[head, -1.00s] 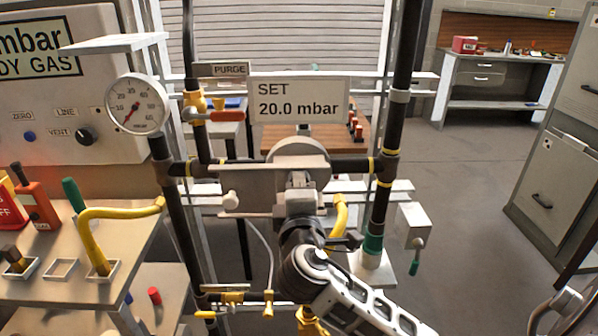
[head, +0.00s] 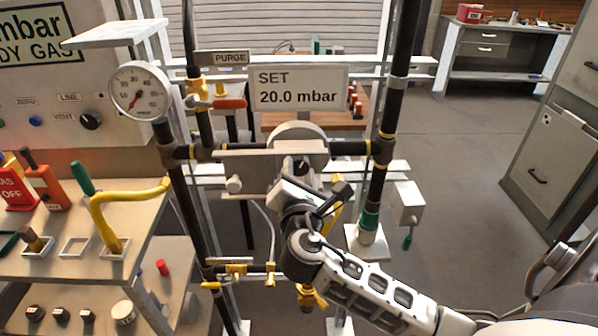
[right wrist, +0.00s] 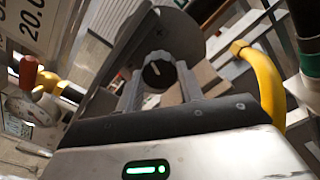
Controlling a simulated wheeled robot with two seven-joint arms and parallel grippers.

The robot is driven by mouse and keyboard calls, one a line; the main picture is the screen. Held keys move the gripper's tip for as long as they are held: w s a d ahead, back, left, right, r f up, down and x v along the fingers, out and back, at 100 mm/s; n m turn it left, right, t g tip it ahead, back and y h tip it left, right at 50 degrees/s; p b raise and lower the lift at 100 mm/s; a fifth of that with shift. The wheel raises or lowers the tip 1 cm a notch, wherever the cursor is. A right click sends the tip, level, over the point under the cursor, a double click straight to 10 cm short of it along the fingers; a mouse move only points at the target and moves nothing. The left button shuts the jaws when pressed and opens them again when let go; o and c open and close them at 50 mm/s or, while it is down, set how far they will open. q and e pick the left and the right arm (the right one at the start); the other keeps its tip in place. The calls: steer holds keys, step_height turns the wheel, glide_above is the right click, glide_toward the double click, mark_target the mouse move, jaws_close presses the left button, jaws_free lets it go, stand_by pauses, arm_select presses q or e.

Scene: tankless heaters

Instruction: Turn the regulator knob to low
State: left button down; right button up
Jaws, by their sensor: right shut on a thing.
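The regulator is a grey round body (head: 298,133) on the dark pipe run, below the SET 20.0 mbar sign (head: 298,88). Its black knob (right wrist: 155,75) has a pale mark and shows in the right wrist view between my fingers; in the head view my gripper hides it. My right gripper (head: 297,168) is shut on the knob, with one finger on each side. The round gauge (head: 140,90) at the left has a red needle pointing down-left, near the low end of its scale. My left gripper is not in view.
An orange-handled PURGE valve (head: 228,103) sits upper left of the regulator. A yellow bent tube (head: 125,190) stands on the left bench. A green-banded pipe (head: 370,219) and grey box (head: 409,200) are at right. The floor (head: 460,190) beyond is clear.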

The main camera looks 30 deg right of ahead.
steer(key=shift+n, duration=2)
steer(key=o, duration=0.7)
